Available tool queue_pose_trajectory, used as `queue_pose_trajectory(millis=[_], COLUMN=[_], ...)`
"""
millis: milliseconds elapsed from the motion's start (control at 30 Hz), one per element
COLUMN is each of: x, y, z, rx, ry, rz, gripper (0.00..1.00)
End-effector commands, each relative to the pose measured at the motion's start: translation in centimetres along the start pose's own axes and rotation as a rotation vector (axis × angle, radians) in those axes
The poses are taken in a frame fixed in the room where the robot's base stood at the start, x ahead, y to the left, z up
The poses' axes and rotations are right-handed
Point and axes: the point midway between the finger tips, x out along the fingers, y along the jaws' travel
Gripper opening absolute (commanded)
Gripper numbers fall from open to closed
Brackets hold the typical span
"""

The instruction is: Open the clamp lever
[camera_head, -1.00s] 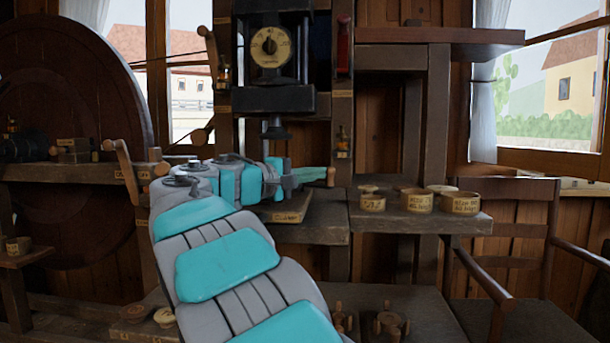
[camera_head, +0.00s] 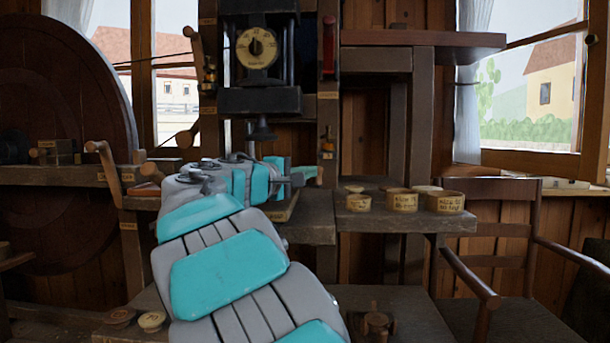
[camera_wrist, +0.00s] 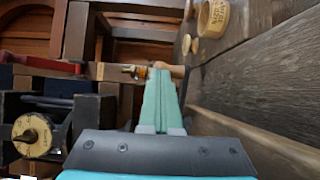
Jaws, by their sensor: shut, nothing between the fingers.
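My gripper (camera_wrist: 160,74) is shut, its two long green fingers pressed together with nothing between them. In the head view the gripper (camera_head: 311,172) points right, above the shelf, and my arm hides much of what is behind it. A rounded wooden knob (camera_wrist: 177,71), which looks like the end of the clamp lever, is just beyond and right of the fingertips in the wrist view. The knob also shows in the head view (camera_head: 319,174), right at the tips. I cannot tell whether they touch. The rest of the lever is hidden.
Several labelled wooden rings (camera_head: 402,201) stand on the right shelf (camera_head: 390,222). A black housing with a dial (camera_head: 257,48) hangs above my gripper. A red-handled part (camera_head: 329,45) is on the post beside it. A wooden chair (camera_head: 490,230) stands at right.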

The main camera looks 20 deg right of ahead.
Motion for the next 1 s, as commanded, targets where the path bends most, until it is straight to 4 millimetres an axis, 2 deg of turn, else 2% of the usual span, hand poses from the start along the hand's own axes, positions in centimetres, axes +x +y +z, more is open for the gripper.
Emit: queue_pose_trajectory(millis=[267, 433, 567, 800, 1000], x=[0.1, -1.1, -3.1, -8.5, -11.7], y=[-0.1, 0.0, 0.1, 0.0, 0.1], z=[0.2, 0.1, 0.0, -0.3, -0.4], rx=[0.0, 0.0, -0.001, 0.0, 0.0], ry=[-0.006, -0.004, -0.001, 0.0, 0.001], rz=[-0.003, -0.001, 0.002, 0.002, 0.002], gripper=[0.0, 0.0, 0.0, 0.0, 0.0])
